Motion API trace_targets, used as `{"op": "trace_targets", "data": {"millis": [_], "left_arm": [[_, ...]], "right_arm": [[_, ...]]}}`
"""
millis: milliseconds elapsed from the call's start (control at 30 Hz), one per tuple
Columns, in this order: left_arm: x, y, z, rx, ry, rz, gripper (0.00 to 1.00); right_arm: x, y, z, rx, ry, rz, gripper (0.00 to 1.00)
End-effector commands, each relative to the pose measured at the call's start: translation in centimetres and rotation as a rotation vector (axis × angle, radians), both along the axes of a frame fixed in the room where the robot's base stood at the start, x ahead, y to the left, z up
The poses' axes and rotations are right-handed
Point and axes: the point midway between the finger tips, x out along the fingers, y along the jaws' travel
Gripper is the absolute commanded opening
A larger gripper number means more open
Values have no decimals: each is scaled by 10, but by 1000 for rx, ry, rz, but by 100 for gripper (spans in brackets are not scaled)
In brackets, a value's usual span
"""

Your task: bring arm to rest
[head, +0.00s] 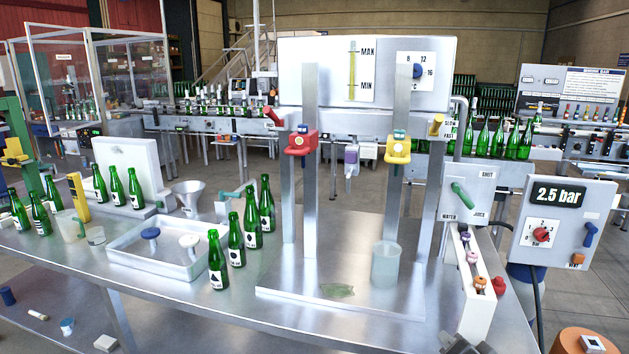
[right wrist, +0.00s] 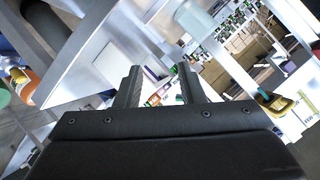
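My right gripper (right wrist: 160,84) shows in the right wrist view with its two dark fingers apart and nothing held between them. My left gripper is in neither view.
The steel table (head: 200,275) carries several green bottles (head: 237,240), a tray (head: 118,252) and a clear beaker (head: 386,264) on the filler's base plate (head: 330,290). A pressure panel (head: 560,222) stands at right. The table's front left is clear.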

Motion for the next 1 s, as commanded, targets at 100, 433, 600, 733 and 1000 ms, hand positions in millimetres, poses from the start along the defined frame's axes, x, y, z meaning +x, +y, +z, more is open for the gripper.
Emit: {"op": "trace_targets", "data": {"millis": [100,433,600,733,1000], "left_arm": [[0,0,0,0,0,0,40],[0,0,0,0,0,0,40],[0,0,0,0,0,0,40],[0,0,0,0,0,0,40],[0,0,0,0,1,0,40]], "right_arm": [[-59,-11,-54,-163,176,55,35],[-218,-28,-137,-500,599,310,35],[-279,-31,-150,-589,745,438,35],[-321,-32,-156,-636,844,536,35],[-297,-39,-225,-618,857,539,35]]}}
